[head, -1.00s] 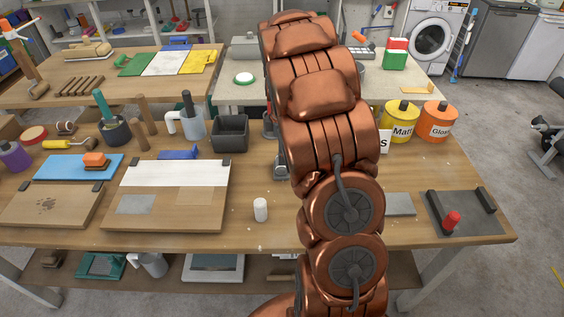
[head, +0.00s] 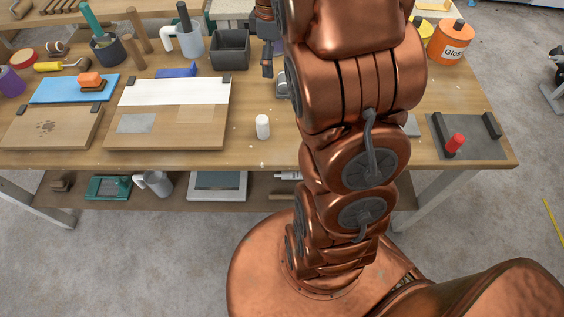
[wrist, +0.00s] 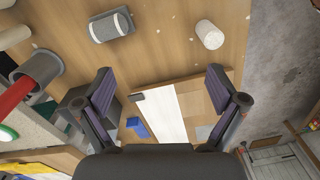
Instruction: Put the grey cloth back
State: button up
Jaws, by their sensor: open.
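No piece is plainly a cloth, and I cannot tell which grey piece is the one named. A flat grey piece (head: 412,126) lies on the bench at the right, partly hidden behind my arm. A flat grey rectangle (head: 135,123) lies on the wooden board (head: 190,138) with a white strip; it shows partly in the wrist view (wrist: 203,132).
A white cylinder (head: 262,127) stands on the bench front. A dark bin (head: 230,49) and a blue piece (head: 176,72) are behind the board. A dark tray (head: 470,140) with a red piece (head: 455,144) is at right. Bench between the board and cylinder is clear.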

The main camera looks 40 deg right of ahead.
jog(key=s+a+m, duration=0.2)
jog(key=s+a, duration=0.3)
jog(key=s, duration=0.3)
jog(key=s+a+m+g, duration=0.1)
jog(key=s+a+m, duration=0.2)
jog(key=s+a, duration=0.3)
jog(key=s+a+m, duration=0.3)
jog(key=s+a, duration=0.3)
jog(key=s, duration=0.6)
jog(key=shift+r, duration=0.25)
jog(key=shift+a+r, duration=0.1)
